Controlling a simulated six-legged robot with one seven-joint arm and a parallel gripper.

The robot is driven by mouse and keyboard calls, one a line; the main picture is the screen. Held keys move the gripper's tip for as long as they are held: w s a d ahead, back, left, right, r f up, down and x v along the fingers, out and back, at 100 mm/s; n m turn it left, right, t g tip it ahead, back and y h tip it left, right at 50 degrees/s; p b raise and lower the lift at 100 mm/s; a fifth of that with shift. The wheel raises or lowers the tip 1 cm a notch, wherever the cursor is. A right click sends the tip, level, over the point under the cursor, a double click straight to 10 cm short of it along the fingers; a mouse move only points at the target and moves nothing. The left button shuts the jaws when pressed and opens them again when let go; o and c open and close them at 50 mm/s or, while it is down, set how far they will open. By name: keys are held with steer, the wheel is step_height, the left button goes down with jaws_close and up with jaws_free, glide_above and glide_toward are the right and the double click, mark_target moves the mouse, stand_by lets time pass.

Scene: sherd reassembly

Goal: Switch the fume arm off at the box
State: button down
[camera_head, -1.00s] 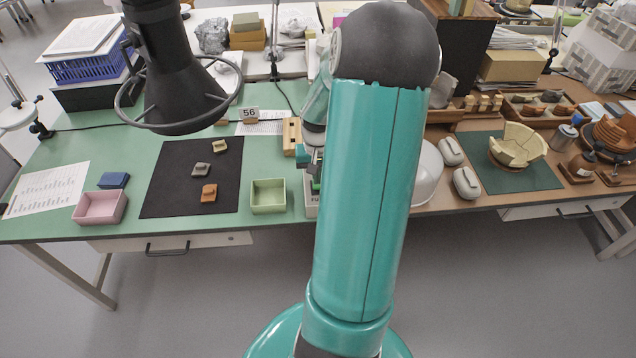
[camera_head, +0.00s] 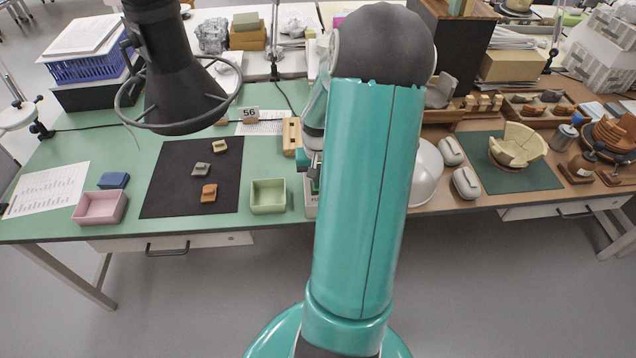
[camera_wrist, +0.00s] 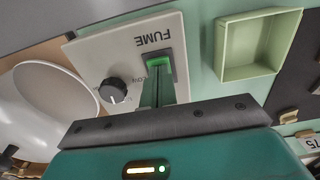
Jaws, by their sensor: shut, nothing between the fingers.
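The fume box is a pale panel (camera_wrist: 100,50) marked FUME, upside down in the wrist view, with a black round knob (camera_wrist: 114,90) and a lit green switch (camera_wrist: 155,61). My gripper (camera_wrist: 160,78) is shut and empty, its fingertips at the switch; I cannot tell if they touch it. In the head view my gripper (camera_head: 312,168) is over the box, which is mostly hidden behind my arm; a bit of its front (camera_head: 311,198) shows. The black fume arm hood (camera_head: 183,95) with its ring hangs over the left of the green table.
A green tray (camera_head: 268,207) stands just left of the box. A black mat (camera_head: 170,200) holds three sherds. A pink tray (camera_head: 99,220) is farther left. A white bowl (camera_head: 428,165) sits right of my arm. A wooden block (camera_head: 291,136) stands behind the box.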

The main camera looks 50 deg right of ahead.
steer(key=shift+r, duration=3.45)
steer(key=w+a+r+n+t+h, duration=0.1)
steer(key=w+a+r+n, duration=0.1)
steer(key=a+r, duration=0.55)
steer(key=w+a+r+n+t+h, duration=0.1)
steer(key=w+a+r+n, duration=0.3)
steer(key=a, duration=0.6)
steer(key=s+a+r+n+t+y, duration=0.1)
steer(key=s+a+r, duration=0.3)
steer(key=a, duration=0.5)
steer(key=s+a+r+n+t+y, duration=0.1)
steer(key=s+a+r, duration=0.3)
steer(key=a, duration=0.5)
steer(key=shift+s+a+n+t, duration=0.2)
steer(key=shift+s+n+t, duration=0.25)
steer(key=shift+n+t, duration=0.4)
steer(key=shift+d, duration=0.1)
